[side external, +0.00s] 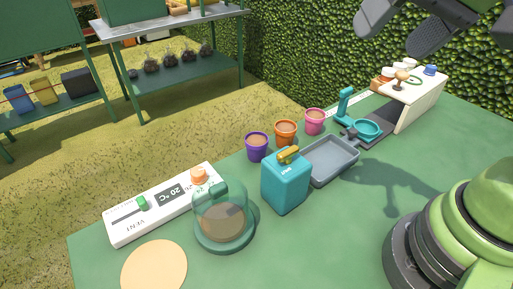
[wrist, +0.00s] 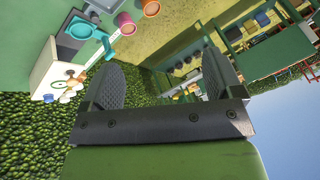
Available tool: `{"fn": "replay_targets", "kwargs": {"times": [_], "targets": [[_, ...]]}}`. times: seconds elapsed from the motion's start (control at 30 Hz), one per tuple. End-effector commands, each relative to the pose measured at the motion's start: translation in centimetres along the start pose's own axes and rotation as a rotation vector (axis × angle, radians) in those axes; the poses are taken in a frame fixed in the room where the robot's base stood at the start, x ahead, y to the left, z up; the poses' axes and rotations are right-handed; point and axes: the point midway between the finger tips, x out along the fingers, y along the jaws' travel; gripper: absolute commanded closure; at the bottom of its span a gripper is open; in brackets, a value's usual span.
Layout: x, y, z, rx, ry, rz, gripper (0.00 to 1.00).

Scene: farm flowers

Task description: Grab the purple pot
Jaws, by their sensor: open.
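The purple pot (side external: 257,147) stands upright on the green table in the side external view, filled with brown soil. It is the leftmost of three pots in a row, left of the orange pot (side external: 286,132) and the pink pot (side external: 315,121). My gripper (side external: 400,24) is high at the top right, well away from the purple pot, and partly cut off by the frame. In the wrist view my gripper (wrist: 163,82) has its two dark fingers spread apart with nothing between them. The pink pot (wrist: 126,23) and orange pot (wrist: 151,8) show there; I cannot see the purple pot.
A teal box (side external: 285,183) and a grey tray (side external: 332,161) stand in front of the pots. A glass dome (side external: 221,214) and a white control panel (side external: 163,203) are to the left. A teal stand (side external: 367,128) and a white rack (side external: 417,94) are at right.

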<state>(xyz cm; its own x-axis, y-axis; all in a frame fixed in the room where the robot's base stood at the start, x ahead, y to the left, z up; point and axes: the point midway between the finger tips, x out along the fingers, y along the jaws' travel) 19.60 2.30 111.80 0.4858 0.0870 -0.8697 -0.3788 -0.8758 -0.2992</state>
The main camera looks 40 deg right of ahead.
Motion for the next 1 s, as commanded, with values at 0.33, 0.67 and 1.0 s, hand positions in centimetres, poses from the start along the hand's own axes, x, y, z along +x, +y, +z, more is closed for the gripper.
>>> {"fn": "replay_targets", "kwargs": {"times": [0.33, 0.67, 1.0], "targets": [[11.1, -4.5, -5.6, 0.134, -0.053, 0.244, 0.14], [24.3, -7.2, -4.6, 0.201, -0.001, 0.394, 0.14], [29.8, -6.7, -3.2, 0.222, 0.026, 0.427, 0.14]]}}
